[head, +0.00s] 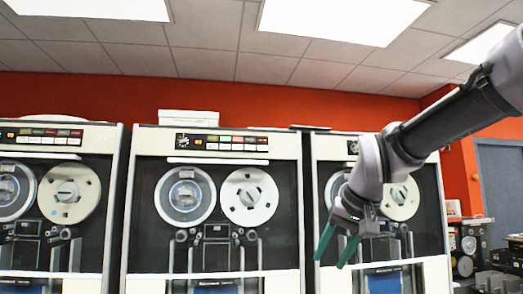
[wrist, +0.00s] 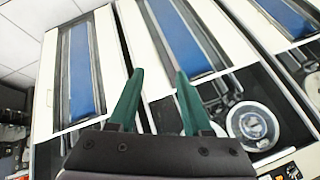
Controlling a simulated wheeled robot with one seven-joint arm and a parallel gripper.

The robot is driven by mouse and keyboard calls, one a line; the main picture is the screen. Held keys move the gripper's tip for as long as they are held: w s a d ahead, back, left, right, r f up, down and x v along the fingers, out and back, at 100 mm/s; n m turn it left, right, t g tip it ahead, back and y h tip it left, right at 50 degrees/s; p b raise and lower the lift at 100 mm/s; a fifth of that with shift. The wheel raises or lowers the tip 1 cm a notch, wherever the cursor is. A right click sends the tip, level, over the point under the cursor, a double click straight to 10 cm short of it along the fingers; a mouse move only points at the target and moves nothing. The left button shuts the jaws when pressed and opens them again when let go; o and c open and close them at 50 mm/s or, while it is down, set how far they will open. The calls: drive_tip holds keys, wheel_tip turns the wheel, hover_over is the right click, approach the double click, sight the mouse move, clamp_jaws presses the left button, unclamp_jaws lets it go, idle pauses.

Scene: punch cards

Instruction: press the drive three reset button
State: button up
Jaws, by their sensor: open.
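Three tape drives stand in a row in the head view: the left drive (head: 110,200), the middle drive (head: 140,180) and the right drive (head: 310,180). Each has a button strip above its reels: the left strip (head: 45,136), the middle strip (head: 222,142) and the right strip (head: 352,147), mostly hidden behind my arm. Labels are too small to read, so I cannot tell which button is the drive three reset. My gripper (head: 335,250) hangs in front of the right drive, below its strip, fingers pointing down. In the wrist view my gripper (wrist: 159,76) is open and empty.
White boxes (head: 188,118) lie on top of the middle drive. A grey door (head: 500,175) and dark equipment (head: 468,250) are at the far right. The wrist view shows tilted drive fronts with blue panels (wrist: 185,35), a reel (wrist: 253,126) and part of a button strip (wrist: 288,170).

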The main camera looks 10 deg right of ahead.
clamp_jaws()
idle(1.5)
